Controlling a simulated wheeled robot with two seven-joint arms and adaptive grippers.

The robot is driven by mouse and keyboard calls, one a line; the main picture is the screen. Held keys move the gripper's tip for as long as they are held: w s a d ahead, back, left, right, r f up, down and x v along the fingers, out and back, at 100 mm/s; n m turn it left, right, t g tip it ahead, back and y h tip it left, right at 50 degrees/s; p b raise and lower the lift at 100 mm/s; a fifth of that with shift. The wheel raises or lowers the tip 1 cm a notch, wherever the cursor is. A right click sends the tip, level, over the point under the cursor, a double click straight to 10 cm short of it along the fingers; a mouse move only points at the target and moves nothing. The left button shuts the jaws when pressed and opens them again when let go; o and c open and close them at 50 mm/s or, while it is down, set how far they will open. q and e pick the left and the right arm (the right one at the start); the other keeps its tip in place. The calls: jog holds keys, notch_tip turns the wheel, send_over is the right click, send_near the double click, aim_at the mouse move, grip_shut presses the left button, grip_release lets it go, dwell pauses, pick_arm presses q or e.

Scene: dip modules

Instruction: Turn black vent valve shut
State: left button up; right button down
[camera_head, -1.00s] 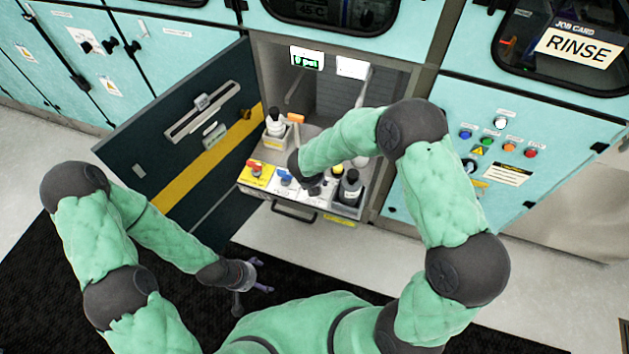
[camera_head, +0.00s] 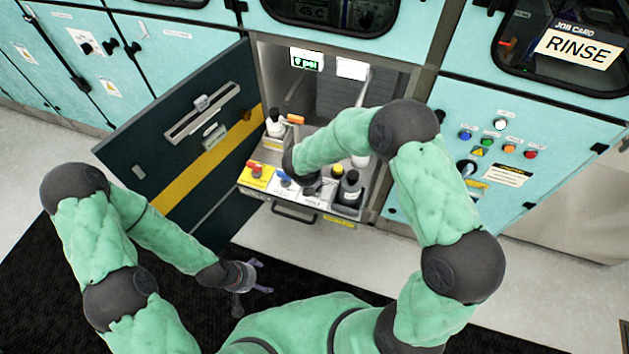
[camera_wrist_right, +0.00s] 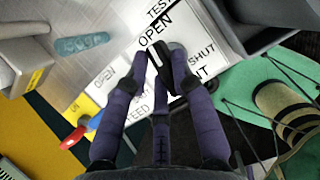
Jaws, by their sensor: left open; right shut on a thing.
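The black vent valve (camera_wrist_right: 158,66) shows in the right wrist view as a small dark handle between my fingers. It stands on a white plate (camera_wrist_right: 125,72), with OPEN printed above it and SHUT to its right; its exact angle is partly hidden by the fingers. My right gripper (camera_wrist_right: 160,72) is shut on this handle. My left gripper (camera_head: 245,277) is open and empty, low over the dark mat, away from the valve panel.
A red valve on a yellow plate (camera_head: 258,180) and a blue valve (camera_head: 285,181) sit left of it. A dark bottle (camera_head: 350,190) stands at the drawer's right. A white bottle (camera_head: 275,122) stands at the back left. An open dark door (camera_head: 180,150) flanks the left. A display (camera_head: 306,61) is above.

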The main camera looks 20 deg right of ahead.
jog(key=m+g, duration=0.1)
jog(key=m, duration=0.2)
jog(key=shift+w+m+h, duration=0.15)
jog(key=shift+m+h, duration=0.15)
jog(key=m+g, duration=0.1)
jog(key=m, duration=0.1)
jog(key=m+g, duration=0.1)
jog(key=m, duration=0.1)
jog(key=shift+d+m+h, duration=0.1)
jog(key=shift+m+h, duration=0.2)
jog(key=m, duration=0.2)
jog(key=m+g+p, duration=0.1)
jog(key=m, duration=0.1)
jog(key=shift+w+d+g, duration=0.1)
jog(key=shift+g, duration=0.2)
jog(key=shift+d+m+g+y, duration=0.1)
jog(key=shift+m+g+y, duration=0.4)
jog(key=shift+m, duration=1.3)
jog(key=c, duration=1)
grip_release()
jog(key=shift+c, duration=0.2)
jog(key=shift+r, duration=0.1)
